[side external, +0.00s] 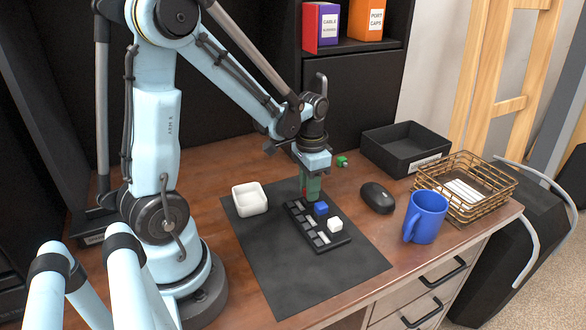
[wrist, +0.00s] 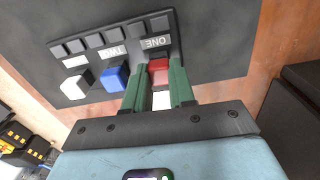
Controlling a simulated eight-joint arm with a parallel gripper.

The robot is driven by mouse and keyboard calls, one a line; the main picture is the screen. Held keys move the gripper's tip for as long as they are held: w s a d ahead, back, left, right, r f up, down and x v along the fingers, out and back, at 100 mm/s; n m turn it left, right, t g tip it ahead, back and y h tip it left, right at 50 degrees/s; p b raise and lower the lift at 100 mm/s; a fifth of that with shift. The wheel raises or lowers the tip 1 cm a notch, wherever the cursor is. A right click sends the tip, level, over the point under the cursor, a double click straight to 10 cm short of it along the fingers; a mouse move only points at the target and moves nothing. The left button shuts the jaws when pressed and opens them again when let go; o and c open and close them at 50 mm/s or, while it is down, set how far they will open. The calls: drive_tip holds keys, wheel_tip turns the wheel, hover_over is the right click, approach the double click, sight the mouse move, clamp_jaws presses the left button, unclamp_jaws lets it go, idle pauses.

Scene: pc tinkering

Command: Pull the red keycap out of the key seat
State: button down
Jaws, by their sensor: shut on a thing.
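The red keycap (wrist: 158,68) sits between the two green fingers of my gripper (wrist: 160,88) in the wrist view, at the end of the key board by the ONE label. The fingers are shut on it. In the side view my gripper (side external: 310,196) points straight down at the far end of the black key board (side external: 330,246), and its fingers hide the red keycap. Whether the keycap is still seated or slightly raised cannot be told. A blue keycap (side external: 321,208) and a white keycap (side external: 335,225) stand on the board beside it.
The board lies on a dark mat (side external: 290,285). A white square dish (side external: 249,198) is to the left. A black mouse (side external: 377,197), blue mug (side external: 426,217), wire basket (side external: 466,186) and black bin (side external: 405,148) stand to the right. A small green item (side external: 342,161) lies behind.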

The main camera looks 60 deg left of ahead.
drive_tip(key=shift+r, duration=0.6)
drive_tip(key=shift+r, duration=1.4)
